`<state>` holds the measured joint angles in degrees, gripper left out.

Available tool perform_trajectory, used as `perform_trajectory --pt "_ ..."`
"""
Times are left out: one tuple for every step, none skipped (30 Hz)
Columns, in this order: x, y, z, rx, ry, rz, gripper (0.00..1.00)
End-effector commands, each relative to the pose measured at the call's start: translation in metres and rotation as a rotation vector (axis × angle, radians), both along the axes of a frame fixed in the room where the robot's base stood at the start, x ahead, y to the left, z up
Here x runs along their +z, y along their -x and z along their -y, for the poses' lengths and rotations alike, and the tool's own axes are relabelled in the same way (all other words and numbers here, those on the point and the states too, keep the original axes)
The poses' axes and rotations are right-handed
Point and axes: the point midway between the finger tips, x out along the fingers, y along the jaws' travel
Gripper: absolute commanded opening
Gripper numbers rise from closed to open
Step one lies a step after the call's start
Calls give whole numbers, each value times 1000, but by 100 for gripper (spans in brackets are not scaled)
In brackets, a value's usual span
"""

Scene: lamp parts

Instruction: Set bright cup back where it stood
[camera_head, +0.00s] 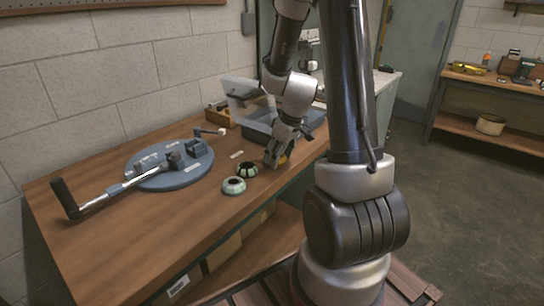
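My gripper (271,159) points down, low over the right part of the wooden workbench. A pale green-white ring-shaped cup (234,185) stands on the bench to the left and nearer the front edge. A darker cup (246,169) with a green-patterned rim stands just behind it, close to my gripper.
A round blue fixture (170,165) with a long black-handled lever (66,199) fills the bench's left part. A small light strip (236,154) lies behind the cups. A grey tray (260,131) and a clear panel stand at the back right. The front bench strip (180,230) is clear.

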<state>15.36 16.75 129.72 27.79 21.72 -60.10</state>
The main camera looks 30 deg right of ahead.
Motion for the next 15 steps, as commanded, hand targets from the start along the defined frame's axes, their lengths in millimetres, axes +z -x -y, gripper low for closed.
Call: perform_trajectory --pt "0 -8 -3 4 0 0 31" --pt "0 -13 -5 5 0 0 31" --pt "0 -21 -8 5 0 0 31" --pt "-1 -26 -10 5 1 -1 31" --pt "-5 -27 -10 2 0 -3 31" --pt "-12 -25 -9 0 -1 -5 31" --pt "-14 -25 -9 0 -1 -4 31" --pt "-15 -25 -9 -1 0 -2 31" --pt "-16 -25 -9 0 0 -1 31" --pt "-15 -25 -9 0 0 0 31" --pt "-15 -25 -9 1 0 0 31" --pt "-15 -25 -9 1 0 0 31" --pt "-15 -25 -9 1 0 0 31" --pt "-15 -25 -9 1 0 0 31" --pt "-16 -25 -9 1 0 0 31"
